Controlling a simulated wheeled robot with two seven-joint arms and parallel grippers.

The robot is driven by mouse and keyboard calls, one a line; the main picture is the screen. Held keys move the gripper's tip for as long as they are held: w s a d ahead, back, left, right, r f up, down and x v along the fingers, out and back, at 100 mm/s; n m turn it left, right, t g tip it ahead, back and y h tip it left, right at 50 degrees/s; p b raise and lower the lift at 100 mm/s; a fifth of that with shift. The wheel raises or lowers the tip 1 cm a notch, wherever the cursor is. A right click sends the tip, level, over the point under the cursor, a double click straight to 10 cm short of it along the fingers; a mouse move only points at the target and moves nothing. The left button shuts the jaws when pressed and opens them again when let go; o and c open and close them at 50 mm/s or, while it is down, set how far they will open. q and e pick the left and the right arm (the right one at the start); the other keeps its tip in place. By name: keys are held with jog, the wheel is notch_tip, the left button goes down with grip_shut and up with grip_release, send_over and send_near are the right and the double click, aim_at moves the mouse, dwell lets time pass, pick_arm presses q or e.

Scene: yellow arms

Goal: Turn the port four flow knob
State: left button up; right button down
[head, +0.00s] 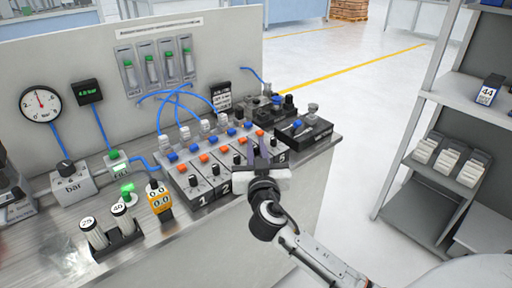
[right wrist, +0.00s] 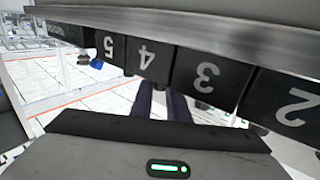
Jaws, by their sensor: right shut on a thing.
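The port manifold (head: 190,183) is a row of dark numbered blocks with black flow knobs and blue and orange buttons along the bench. In the right wrist view, the port four block (right wrist: 147,58) shows its 4 upside down. My right gripper (head: 258,147) reaches over the front of the row, near the block marked 5. In the right wrist view its two fingers (right wrist: 165,95) are below the 4 label, shut on the small port four flow knob (right wrist: 160,87). Most of that knob is hidden in the head view. My left gripper is not in view.
Blocks 5 (right wrist: 108,44) and 3 (right wrist: 207,76) sit close on either side. Blue hoses (head: 175,92) run above the manifold. A grey shelf (head: 432,165) stands at right across open floor.

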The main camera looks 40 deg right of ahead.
jog(key=shift+y, duration=0.3)
jog(key=n+t+y, duration=0.1)
jog(key=n+y, duration=0.1)
jog(key=shift+d+y, duration=0.1)
jog(key=shift+y, duration=0.2)
jog(key=shift+n+t+y+p, duration=0.55)
jog(key=shift+n+y, duration=0.45)
jog(key=shift+y, duration=0.2)
jog(key=n+y+p, duration=0.1)
jog(key=y, duration=0.1)
jog(key=shift+r+n+y, duration=0.1)
jog(key=shift+n+y, duration=0.2)
jog(key=shift+y, duration=0.1)
jog(key=n+y+p, duration=0.1)
jog(key=n+y, duration=0.1)
jog(key=y, duration=0.1)
jog(key=shift+n+g+y+p, duration=0.25)
jog(key=shift+n+y+p, duration=0.25)
jog(key=shift+y, duration=0.7)
jog(key=c, duration=1.7)
grip_release()
